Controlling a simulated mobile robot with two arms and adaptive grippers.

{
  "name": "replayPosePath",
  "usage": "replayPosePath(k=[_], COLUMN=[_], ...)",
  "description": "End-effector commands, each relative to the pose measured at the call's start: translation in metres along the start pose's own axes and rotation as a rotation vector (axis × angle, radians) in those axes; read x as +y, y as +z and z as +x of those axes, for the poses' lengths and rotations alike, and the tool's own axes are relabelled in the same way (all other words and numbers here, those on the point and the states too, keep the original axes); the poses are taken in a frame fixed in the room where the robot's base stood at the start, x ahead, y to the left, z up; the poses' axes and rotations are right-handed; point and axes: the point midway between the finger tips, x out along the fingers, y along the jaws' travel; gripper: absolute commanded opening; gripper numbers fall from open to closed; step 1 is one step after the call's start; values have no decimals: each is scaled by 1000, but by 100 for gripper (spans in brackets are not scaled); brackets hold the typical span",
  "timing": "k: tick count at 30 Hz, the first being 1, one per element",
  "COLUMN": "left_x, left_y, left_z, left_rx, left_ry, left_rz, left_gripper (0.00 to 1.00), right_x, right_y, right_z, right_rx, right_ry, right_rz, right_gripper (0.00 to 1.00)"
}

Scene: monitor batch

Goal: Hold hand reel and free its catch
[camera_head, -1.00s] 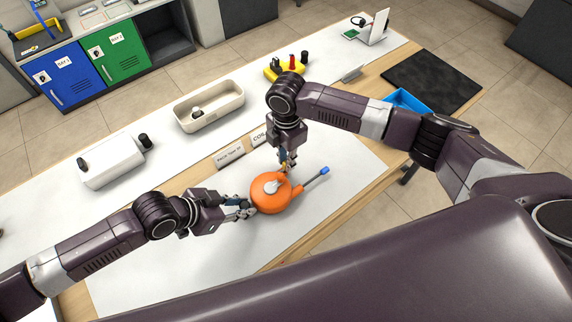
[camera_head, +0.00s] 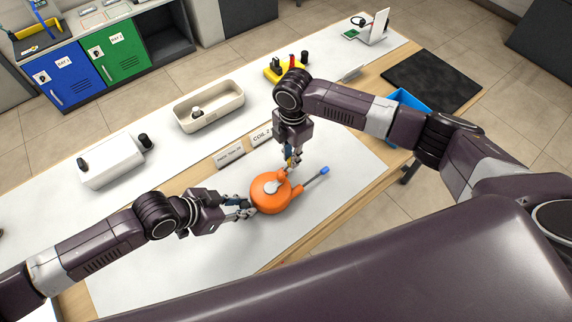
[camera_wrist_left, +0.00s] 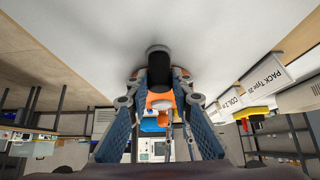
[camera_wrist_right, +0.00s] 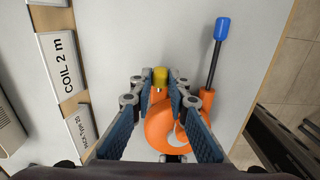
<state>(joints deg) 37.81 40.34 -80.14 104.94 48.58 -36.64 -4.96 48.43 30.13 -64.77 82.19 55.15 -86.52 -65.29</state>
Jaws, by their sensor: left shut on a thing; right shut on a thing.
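The orange hand reel (camera_head: 268,200) lies on the white mat, with a grey hub on top and a crank arm ending in a blue knob (camera_head: 323,170). My left gripper (camera_head: 244,208) is shut on the reel's dark grip (camera_wrist_left: 158,67) at its left side; orange shows behind the grip in the left wrist view. My right gripper (camera_head: 291,166) is at the reel's far right edge. In the right wrist view its fingertips are shut on the yellow catch (camera_wrist_right: 160,75), beside the orange body (camera_wrist_right: 165,130). The catch's lower part is hidden.
A beige tray (camera_head: 238,98) holding a pale round item and a white box (camera_head: 110,165) stand farther back. Signs reading PACK and COIL 2 m (camera_head: 262,136) stand behind the reel. A blue bin (camera_head: 408,99) lies right. The mat in front of the reel is clear.

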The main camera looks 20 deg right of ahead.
Motion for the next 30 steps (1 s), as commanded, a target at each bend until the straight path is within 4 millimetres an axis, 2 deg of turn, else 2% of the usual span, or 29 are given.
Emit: replayPosePath(k=[12,13,18,26,30], left_x=[0,0,0,0,0], left_y=[1,1,1,1,1], left_z=[0,0,0,0,0], left_rx=[-3,-3,-3,-2,-2], left_ry=[0,0,0,0,0], left_rz=[0,-1,0,0,0], left_gripper=[0,0,0,0,0], right_x=[0,0,0,0,1], right_y=[10,10,8,7,7], right_z=[0,0,0,0,-9], right_rx=[-6,-6,-4,-2,-1], right_ry=[0,1,0,0,3], right_rz=[4,4,3,1,0], right_gripper=[0,16,35,36,36])
